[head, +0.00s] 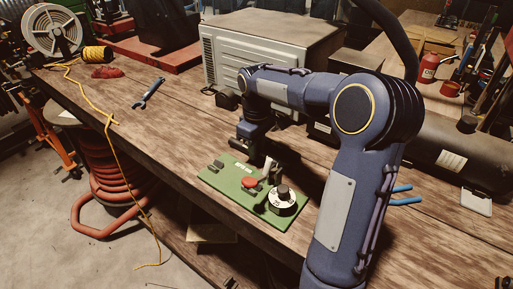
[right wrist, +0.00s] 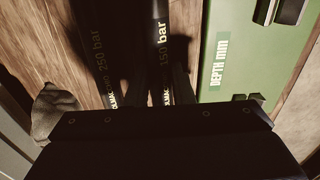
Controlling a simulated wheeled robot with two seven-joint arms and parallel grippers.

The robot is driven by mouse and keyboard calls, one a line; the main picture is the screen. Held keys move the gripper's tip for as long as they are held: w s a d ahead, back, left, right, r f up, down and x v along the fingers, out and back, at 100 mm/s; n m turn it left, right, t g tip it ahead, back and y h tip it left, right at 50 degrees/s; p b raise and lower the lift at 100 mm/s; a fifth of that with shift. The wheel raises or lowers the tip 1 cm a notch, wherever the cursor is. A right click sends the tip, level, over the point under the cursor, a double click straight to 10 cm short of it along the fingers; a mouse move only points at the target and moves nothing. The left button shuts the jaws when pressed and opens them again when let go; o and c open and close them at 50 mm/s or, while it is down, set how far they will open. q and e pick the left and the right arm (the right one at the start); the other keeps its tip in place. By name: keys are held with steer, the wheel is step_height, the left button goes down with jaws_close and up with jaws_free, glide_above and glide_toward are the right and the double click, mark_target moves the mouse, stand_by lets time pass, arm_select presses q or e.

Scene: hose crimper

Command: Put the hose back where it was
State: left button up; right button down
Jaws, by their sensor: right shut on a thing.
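Two black hoses lie side by side in the right wrist view, one printed "250 bar" (right wrist: 97,40) and one printed "150 bar" (right wrist: 162,40). My right gripper (head: 254,154) is low over the bench, at the back edge of the green crimper board (head: 222,184). In the right wrist view its dark fingers (right wrist: 157,88) are shut around the "150 bar" hose, as far as the shadow shows. The green board, labelled "DEPTH mm" (right wrist: 219,62), is right of the hoses there. It carries a red knob (head: 250,183) and a dial (head: 282,200). My left gripper is out of view.
A large pale metal box (head: 265,45) stands behind my right arm. A blue-handled tool (head: 149,93) lies left on the wooden bench (head: 110,88). A yellow cord (head: 106,122) hangs over its front edge.

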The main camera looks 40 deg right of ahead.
steer(key=shift+f, duration=0.1)
steer(key=c, duration=1.3)
jaws_free()
steer(key=shift+o, duration=0.2)
steer(key=shift+r, duration=0.25)
step_height(320, 180, up, 12)
steer(key=p, duration=0.1)
steer(key=shift+f, duration=0.15)
